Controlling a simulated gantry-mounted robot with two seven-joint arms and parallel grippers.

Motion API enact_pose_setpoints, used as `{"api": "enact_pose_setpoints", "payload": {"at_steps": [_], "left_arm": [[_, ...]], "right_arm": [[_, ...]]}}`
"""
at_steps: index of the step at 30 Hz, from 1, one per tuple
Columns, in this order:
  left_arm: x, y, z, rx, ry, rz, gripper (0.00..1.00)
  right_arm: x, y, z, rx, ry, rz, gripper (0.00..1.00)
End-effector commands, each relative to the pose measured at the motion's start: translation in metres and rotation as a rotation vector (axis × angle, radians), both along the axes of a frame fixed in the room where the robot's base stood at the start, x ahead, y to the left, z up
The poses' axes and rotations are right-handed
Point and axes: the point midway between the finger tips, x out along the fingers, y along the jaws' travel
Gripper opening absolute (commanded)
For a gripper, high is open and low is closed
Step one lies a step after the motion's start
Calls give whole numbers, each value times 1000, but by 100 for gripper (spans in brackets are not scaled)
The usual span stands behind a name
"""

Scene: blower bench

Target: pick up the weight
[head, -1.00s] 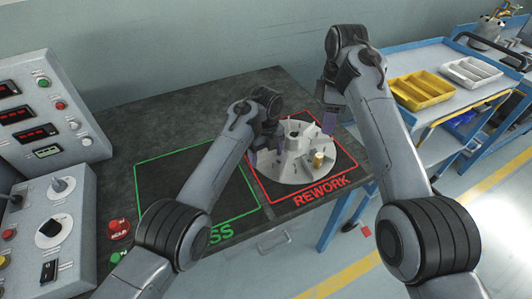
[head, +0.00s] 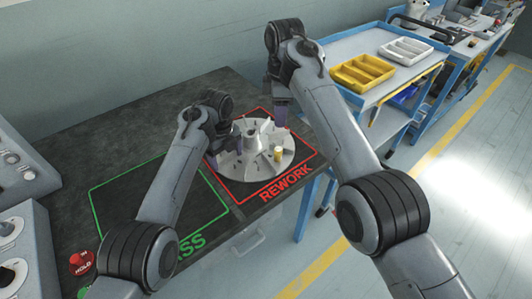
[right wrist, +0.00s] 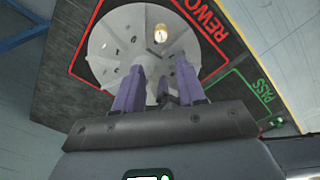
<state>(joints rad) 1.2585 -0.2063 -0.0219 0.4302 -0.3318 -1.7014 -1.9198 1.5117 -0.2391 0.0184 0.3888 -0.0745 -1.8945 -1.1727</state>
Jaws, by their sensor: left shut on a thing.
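The weight, a small gold cylinder (head: 278,154), stands on the grey disc of a bladed impeller (head: 262,170), near its right front. It also shows in the right wrist view (right wrist: 160,33). The impeller lies inside the red REWORK square. My left gripper (head: 217,155) is low at the impeller's left side, shut on it; its arm hides which part it grips. My right gripper (head: 281,112) is above and behind the impeller's right side. In the right wrist view its purple fingers (right wrist: 160,66) are apart with nothing between them. They do not touch the weight.
The green PASS square (head: 130,196) is partly behind my left arm, and its visible part is empty. A red HOLD button (head: 81,262) is at the bench's front left. A blue cart (head: 340,50) with a yellow tray (head: 362,73) and a white tray (head: 406,50) stands at right.

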Motion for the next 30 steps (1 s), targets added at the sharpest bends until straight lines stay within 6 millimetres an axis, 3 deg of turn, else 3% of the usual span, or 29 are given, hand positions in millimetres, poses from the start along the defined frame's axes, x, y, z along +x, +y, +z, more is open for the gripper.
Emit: {"api": "enact_pose_setpoints", "payload": {"at_steps": [5,12,30], "left_arm": [[-1,1,-5,-1,4,1,25],[-1,1,-5,0,5,1,25],[-1,1,-6,0,6,2,25]], "right_arm": [[10,2,-17,60,-25,-185,40],[23,3,-37,144,-31,-690,40],[12,2,-35,73,48,-2123,40]]}}
